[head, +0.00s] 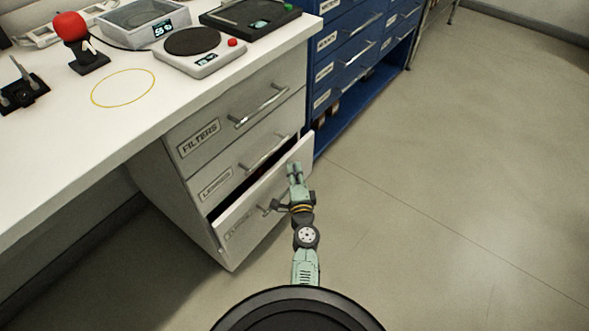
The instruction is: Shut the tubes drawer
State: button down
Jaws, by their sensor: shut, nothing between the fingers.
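The tubes drawer (243,226) is the lowest of three in the white cabinet under the bench. It stands partly open, and a dark gap shows above its front panel. Its label is faint, and its bar handle (270,207) is partly beside my arm. My gripper (294,168) is shut and empty, at the right part of the drawer's front panel, near its top edge. I cannot tell whether the fingers touch the panel.
The lenses drawer (217,184) and the filters drawer (199,138) above look closed, with bar handles sticking out. A blue drawer cabinet (345,45) stands to the right. A hotplate (192,42) and other devices sit on the white bench. The floor (450,180) at right is clear.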

aim_at(282, 167)
jog(key=shift+w+a, duration=0.75)
jog(key=shift+a, duration=0.3)
jog(key=shift+w+a, duration=0.7)
jog(key=shift+a, duration=0.35)
